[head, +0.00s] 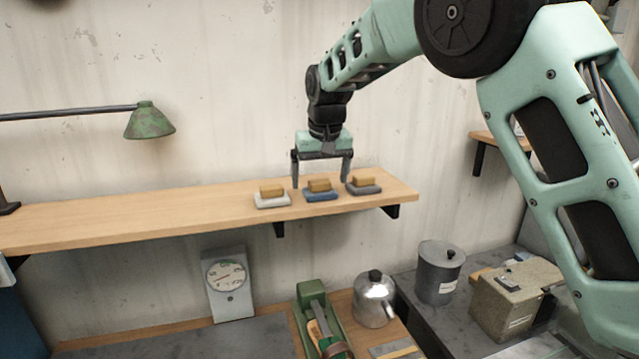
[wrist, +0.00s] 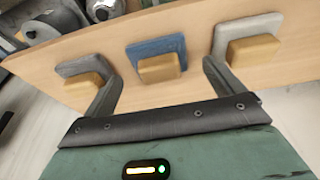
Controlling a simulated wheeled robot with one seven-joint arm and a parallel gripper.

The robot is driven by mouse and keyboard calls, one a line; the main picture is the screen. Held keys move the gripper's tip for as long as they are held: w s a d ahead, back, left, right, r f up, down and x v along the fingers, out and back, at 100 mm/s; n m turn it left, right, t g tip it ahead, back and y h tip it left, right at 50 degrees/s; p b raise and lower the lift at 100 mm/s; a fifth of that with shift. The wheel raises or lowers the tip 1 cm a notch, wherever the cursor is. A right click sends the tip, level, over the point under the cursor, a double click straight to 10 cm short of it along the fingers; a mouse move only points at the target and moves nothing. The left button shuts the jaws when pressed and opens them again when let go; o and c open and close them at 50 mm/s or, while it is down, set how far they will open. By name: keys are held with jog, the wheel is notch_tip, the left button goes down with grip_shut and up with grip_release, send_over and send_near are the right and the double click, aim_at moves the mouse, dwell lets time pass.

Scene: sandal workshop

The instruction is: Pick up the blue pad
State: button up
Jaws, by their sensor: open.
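The blue pad (head: 320,196) lies flat on the wooden shelf, with a tan block (head: 319,184) on top of it. In the wrist view the blue pad (wrist: 150,47) shows behind its tan block (wrist: 159,68), between two other pads. My gripper (head: 321,184) points down over the shelf, open and empty. Its fingers appear on either side of the blue pad and its block in the head view. In the wrist view the fingertips (wrist: 162,68) also frame the block, apart from it. The exact height of the fingertips above the shelf is hard to tell.
A light grey pad (head: 272,202) with a block lies left of the blue pad, and a dark grey pad (head: 363,190) with a block lies right, both close by. The shelf (head: 130,212) is clear further left. A green lamp (head: 150,122) hangs above that part.

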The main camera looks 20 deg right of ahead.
aim_at(320, 181)
jog(key=shift+x, duration=1.15)
jog(key=c, duration=1.1)
jog(key=shift+o, duration=0.2)
notch_tip(320, 181, up, 10)
jog(key=b, duration=0.3)
jog(key=o, duration=0.4)
jog(key=shift+c, duration=1.6)
